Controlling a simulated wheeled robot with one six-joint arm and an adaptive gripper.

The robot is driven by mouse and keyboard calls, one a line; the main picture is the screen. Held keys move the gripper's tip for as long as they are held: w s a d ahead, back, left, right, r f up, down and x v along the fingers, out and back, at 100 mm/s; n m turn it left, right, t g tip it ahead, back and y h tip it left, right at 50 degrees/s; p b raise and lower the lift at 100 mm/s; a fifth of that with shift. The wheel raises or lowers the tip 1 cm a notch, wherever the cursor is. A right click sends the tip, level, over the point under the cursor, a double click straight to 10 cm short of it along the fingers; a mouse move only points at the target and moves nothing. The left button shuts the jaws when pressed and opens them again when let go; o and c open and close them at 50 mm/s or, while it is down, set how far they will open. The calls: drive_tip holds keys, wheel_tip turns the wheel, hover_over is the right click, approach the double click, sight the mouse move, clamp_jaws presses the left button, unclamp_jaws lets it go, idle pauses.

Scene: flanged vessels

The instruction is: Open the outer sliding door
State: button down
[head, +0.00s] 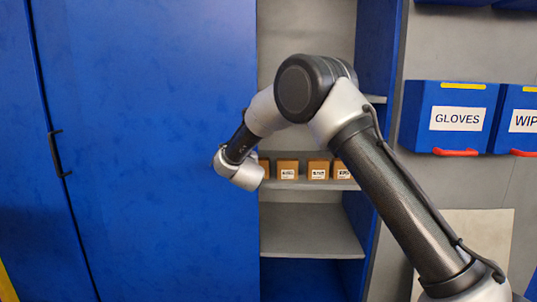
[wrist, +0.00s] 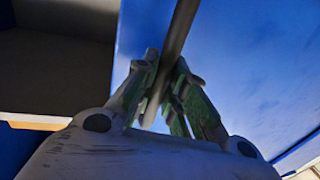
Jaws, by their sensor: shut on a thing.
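The large blue sliding door (head: 150,130) fills the left and middle of the head view, and its right edge stands beside an open shelf section. In the wrist view the blue door face (wrist: 250,70) lies to the right. My gripper (wrist: 163,105) has its greenish fingers closed around a dark upright bar (wrist: 182,25), which looks like the door's handle. In the head view the wrist is at the door's right edge; the fingers and the bar are hidden there.
The open section holds grey shelves (head: 310,230) with several small brown boxes (head: 288,169). A black handle (head: 59,155) is on the blue panel seam at left. A blue GLOVES bin (head: 450,95) hangs on the grey wall at right.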

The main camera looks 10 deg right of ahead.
drive_tip(key=w+a, duration=0.1)
drive_tip(key=a, duration=0.5)
drive_tip(key=shift+a, duration=0.35)
drive_tip(key=c, duration=1.5)
unclamp_jaws()
drive_tip(key=shift+o, duration=0.2)
drive_tip(key=s, duration=1.2)
drive_tip(key=shift+d, duration=0.3)
